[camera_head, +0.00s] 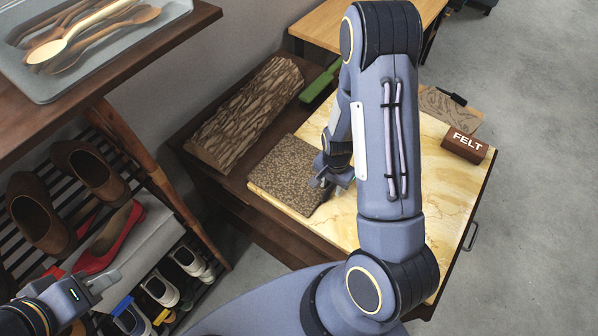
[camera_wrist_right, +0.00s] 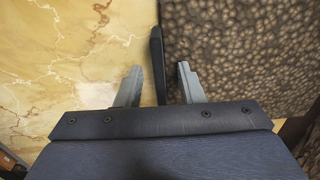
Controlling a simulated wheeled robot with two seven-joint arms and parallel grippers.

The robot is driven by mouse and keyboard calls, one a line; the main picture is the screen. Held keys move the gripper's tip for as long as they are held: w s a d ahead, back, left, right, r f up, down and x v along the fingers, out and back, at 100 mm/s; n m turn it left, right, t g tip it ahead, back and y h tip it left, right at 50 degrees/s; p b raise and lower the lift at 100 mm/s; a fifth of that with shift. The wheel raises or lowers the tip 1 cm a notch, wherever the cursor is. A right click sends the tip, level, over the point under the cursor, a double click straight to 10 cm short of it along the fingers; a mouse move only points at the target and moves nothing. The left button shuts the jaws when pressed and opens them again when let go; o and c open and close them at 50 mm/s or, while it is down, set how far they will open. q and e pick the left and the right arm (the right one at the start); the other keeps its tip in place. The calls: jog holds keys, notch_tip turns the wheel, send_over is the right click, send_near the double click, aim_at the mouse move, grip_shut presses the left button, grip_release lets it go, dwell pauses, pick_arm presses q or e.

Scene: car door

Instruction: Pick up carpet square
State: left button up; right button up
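The carpet square (camera_head: 284,172) is a brown speckled square lying flat at the left part of the yellow marbled tabletop (camera_head: 447,195). In the right wrist view the carpet square (camera_wrist_right: 245,50) fills the upper right, its edge running between my fingers. My right gripper (camera_head: 333,182) is at the carpet's right edge; it also shows in the wrist view (camera_wrist_right: 160,85) with its fingers apart. A narrow dark upright piece (camera_wrist_right: 157,60) stands between the fingers; I cannot tell what it is. My left gripper (camera_head: 98,284) is at the lower left, away from the carpet; its opening is unclear.
A bark-textured piece (camera_head: 246,115) lies behind the carpet, with a green-handled item (camera_head: 320,82) beyond it. A brown FELT block (camera_head: 465,146) and a tan board (camera_head: 447,110) are at the right. A shoe rack (camera_head: 95,215) and a tray of wooden spoons (camera_head: 75,85) stand left.

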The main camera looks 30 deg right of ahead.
grip_shut()
jog(key=shift+r, duration=0.1)
dwell(0.4)
